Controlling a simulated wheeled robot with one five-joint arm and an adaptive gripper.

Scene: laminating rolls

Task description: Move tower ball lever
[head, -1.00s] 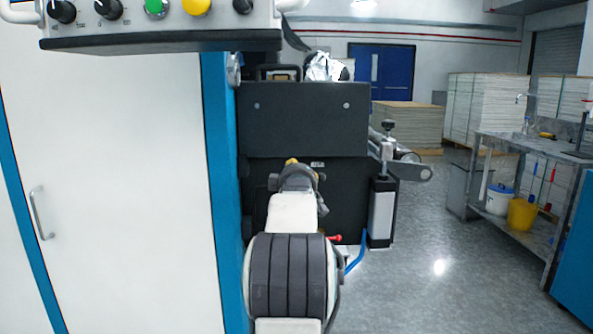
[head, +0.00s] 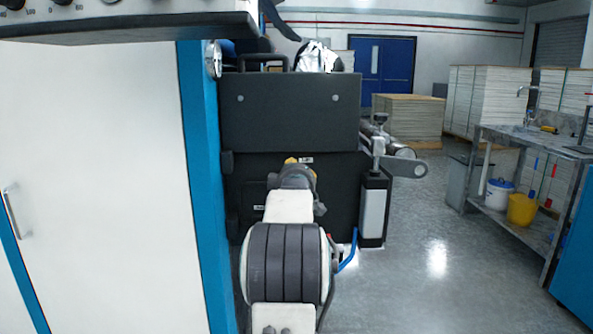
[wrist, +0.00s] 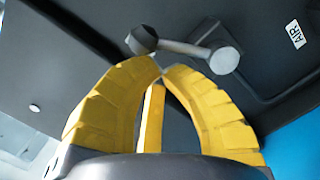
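A lever shows in the wrist view, with a grey arm (wrist: 184,47), a dark ball (wrist: 142,39) at one end and a grey round end (wrist: 224,60) at the other. It sits against a dark panel, just beyond my fingertips. My gripper (wrist: 162,71) has yellow fingers whose tips meet or nearly meet, with nothing seen between them. The tips overlap the lever in the picture, but I cannot tell whether they touch it. In the head view my gripper (head: 291,161) is a small yellow tip in front of the black machine (head: 290,112); my arm hides the lever there.
A white cabinet (head: 90,180) with a blue edge stands close on the left, under a control panel (head: 130,22). A roller with a grey bracket (head: 405,167) juts out right of the machine. A metal sink table (head: 500,140) stands farther right. The floor between is clear.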

